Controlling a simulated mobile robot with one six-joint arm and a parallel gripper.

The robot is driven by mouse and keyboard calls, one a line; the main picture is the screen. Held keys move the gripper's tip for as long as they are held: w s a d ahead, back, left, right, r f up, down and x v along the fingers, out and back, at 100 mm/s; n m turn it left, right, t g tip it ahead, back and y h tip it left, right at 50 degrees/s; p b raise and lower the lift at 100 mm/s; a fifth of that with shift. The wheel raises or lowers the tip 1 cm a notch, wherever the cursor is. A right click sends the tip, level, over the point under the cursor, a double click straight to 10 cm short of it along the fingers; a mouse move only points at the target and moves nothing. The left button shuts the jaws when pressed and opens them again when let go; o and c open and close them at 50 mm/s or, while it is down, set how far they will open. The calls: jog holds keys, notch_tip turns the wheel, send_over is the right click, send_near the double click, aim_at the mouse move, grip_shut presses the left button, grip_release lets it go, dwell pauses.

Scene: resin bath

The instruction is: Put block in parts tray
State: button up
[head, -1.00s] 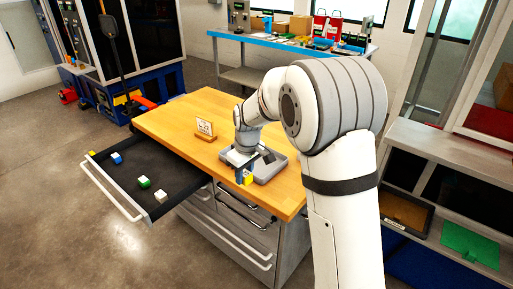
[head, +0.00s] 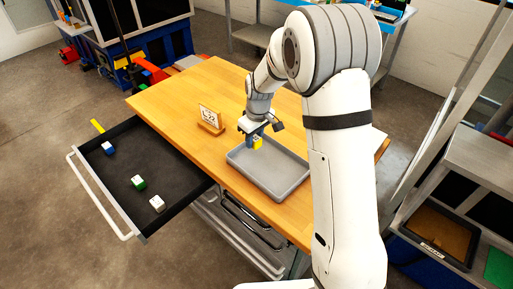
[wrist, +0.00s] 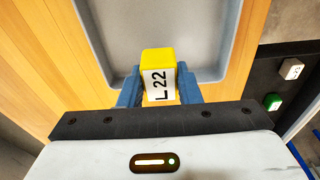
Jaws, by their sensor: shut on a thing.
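The block (wrist: 158,85) is yellow with a white face marked "L 22". My gripper (wrist: 157,78) is shut on it, with a blue finger on each side. In the head view the yellow block (head: 257,142) hangs below my gripper (head: 255,138) at the far left end of the grey parts tray (head: 268,181). The tray is empty where I see it and lies on the wooden top. In the wrist view the block overlaps the tray's rim (wrist: 205,78). I cannot tell its height above the tray.
A sign reading "L 22" (head: 210,118) stands on the wooden top (head: 180,108), left of the tray. An open dark drawer (head: 113,178) at the left holds a blue-white block (head: 109,148), a green-white block (head: 139,182) and a white block (head: 157,203).

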aim_at(253, 155)
jog(key=shift+s+a+f, duration=0.1)
jog(key=shift+f, duration=1)
jog(key=shift+a+f, duration=0.1)
jog(key=shift+f, duration=1)
jog(key=shift+f, duration=0.25)
jog(key=o, duration=1)
jog(key=shift+r, duration=0.1)
